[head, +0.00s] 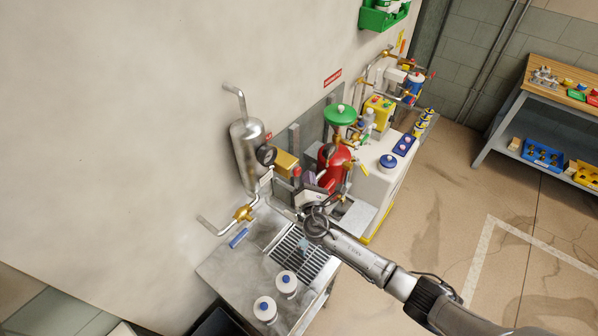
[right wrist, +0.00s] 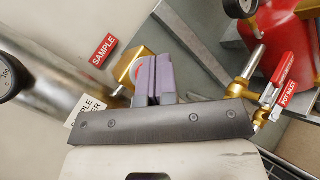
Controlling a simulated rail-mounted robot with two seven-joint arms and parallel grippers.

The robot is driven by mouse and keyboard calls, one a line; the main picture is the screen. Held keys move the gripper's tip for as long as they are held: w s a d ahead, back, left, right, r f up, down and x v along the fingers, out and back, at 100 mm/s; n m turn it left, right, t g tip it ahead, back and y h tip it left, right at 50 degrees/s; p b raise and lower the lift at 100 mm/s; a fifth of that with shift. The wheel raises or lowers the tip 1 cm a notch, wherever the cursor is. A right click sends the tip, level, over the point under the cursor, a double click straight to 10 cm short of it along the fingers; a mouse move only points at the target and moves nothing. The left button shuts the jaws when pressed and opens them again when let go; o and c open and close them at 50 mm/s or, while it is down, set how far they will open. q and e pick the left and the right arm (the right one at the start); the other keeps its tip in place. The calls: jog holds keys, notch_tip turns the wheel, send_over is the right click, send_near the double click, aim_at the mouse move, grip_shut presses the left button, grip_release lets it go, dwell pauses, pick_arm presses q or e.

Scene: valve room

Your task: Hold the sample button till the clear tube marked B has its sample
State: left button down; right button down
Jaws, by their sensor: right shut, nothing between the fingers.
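My right gripper (head: 309,180) comes in over the bench in the head view, its purple fingers together with nothing between them. In the right wrist view the shut fingers (right wrist: 153,80) stand in front of a brass block (right wrist: 130,68) below a red SAMPLE label (right wrist: 103,50). A red round part, likely the sample button, shows partly beside and behind the fingers; I cannot tell whether they touch or press it. In the head view the brass block (head: 286,163) sits beside the gauge. A small bluish clear shape (head: 303,244) stands over the grate; its marking and contents are unreadable. My left gripper is out of view.
The steel cylinder (head: 246,150) and gauge (head: 266,155) are close on the left.

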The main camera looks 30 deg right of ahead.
jog(key=shift+s, duration=0.1)
jog(key=s, duration=0.1)
jog(key=s+d+p, duration=0.1)
jog(key=s, duration=0.2)
jog(key=shift+s+d, duration=0.3)
jog(key=shift+s, duration=0.05)
dwell(0.3)
dwell(0.4)
